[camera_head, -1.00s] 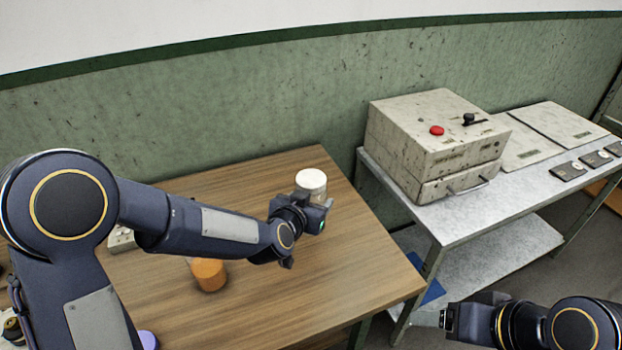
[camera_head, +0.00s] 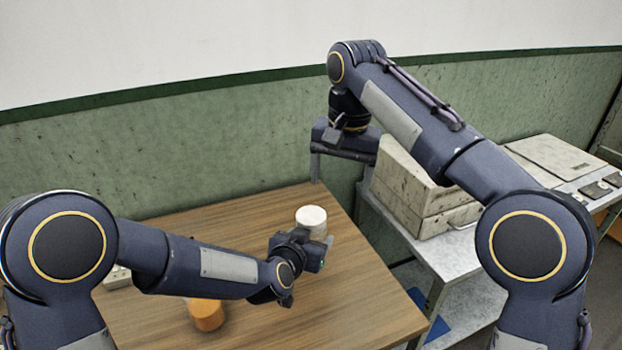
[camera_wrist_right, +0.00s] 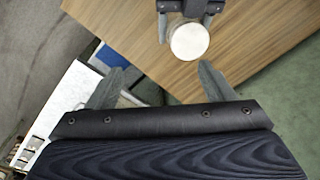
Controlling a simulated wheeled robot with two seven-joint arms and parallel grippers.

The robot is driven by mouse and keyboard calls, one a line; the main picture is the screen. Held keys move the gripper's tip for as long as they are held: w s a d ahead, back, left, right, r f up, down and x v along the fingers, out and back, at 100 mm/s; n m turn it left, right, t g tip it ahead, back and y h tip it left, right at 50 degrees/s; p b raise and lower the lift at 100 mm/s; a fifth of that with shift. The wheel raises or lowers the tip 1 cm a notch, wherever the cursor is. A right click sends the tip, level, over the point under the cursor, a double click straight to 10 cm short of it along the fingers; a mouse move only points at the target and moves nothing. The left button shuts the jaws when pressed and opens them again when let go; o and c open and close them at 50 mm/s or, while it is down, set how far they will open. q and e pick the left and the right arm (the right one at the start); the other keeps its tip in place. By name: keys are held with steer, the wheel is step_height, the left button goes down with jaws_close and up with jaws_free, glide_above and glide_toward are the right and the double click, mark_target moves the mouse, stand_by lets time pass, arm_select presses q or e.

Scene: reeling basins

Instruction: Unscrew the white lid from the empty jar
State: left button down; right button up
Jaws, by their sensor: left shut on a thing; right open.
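The jar with the white lid (camera_head: 311,216) stands at the far right part of the wooden table. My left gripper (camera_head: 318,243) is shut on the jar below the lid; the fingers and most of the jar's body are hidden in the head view. In the right wrist view the white lid (camera_wrist_right: 189,41) shows from above, with the left gripper's fingers on both sides of the jar. My right gripper (camera_head: 341,172) is raised above and beyond the jar, fingers pointing down. It is open and empty; its two fingers (camera_wrist_right: 160,90) are apart in the right wrist view, with the lid beyond them.
An orange-lidded container (camera_head: 206,314) stands on the wooden table (camera_head: 240,226), near my left forearm. A beige box machine (camera_head: 405,185) stands on a grey metal table (camera_head: 458,262) to the right, partly behind my right arm. The wooden table's middle is clear.

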steer(key=m, duration=0.1)
glide_above(313, 217)
step_height(313, 217, down, 2)
steer(key=shift+a+g+h, duration=0.15)
steer(key=shift+g+h, duration=0.15)
steer(key=shift+g, duration=0.1)
steer(key=shift+f, duration=4)
steer(key=c, duration=1)
steer(key=n, duration=0.6)
steer(key=shift+d+n, duration=0.25)
steer(key=shift+n, duration=0.15)
steer(key=o, duration=1.1)
